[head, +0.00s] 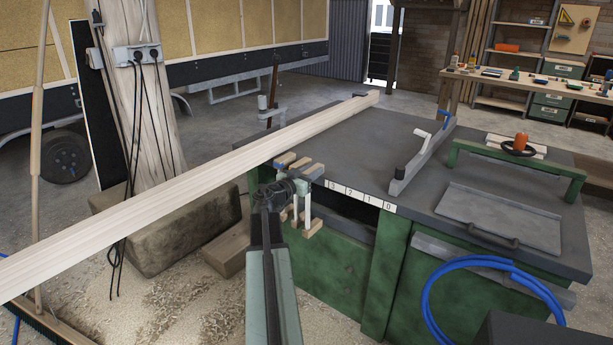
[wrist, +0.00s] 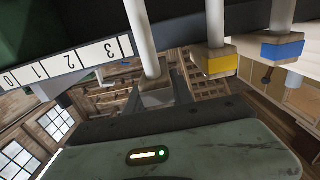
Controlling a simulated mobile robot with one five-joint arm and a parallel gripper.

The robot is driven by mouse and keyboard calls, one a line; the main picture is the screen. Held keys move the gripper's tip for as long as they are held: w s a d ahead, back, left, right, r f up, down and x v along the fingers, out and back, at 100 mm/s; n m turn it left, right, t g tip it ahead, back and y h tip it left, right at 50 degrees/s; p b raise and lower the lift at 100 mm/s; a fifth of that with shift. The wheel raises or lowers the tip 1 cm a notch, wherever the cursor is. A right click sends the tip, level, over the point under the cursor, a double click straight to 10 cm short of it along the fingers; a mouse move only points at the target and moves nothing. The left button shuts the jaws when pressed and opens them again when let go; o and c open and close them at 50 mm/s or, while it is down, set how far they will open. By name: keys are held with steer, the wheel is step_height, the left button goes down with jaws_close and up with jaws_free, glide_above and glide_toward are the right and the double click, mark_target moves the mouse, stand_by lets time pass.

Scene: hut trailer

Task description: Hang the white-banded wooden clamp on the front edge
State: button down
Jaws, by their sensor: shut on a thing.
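The white-banded wooden clamp (head: 307,207) is at the bench's front edge (head: 366,203), just left of the number strip in the head view. In the wrist view its pale bar and wooden jaw (wrist: 156,92) show beside the 3. My gripper (head: 284,192) is shut on this clamp at the edge. The arm and gripper hide part of it, so I cannot tell whether its jaw rests on the edge. A yellow-banded clamp (wrist: 221,64) and a blue-banded clamp (wrist: 281,50) hang alongside it, apart from its jaw in the wrist view.
A long pale timber (head: 200,185) crosses the bench's left end, close behind the clamps. A grey fence with a white handle (head: 422,160) and a metal tray (head: 500,215) lie to the right. A blue hose (head: 430,290) loops at the front right.

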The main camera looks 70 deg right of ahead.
steer(key=shift+x, duration=1.25)
steer(key=shift+f, duration=0.25)
steer(key=shift+f+b, duration=0.15)
steer(key=shift+b, duration=0.25)
steer(key=c, duration=1)
jaws_free()
steer(key=shift+a, duration=0.1)
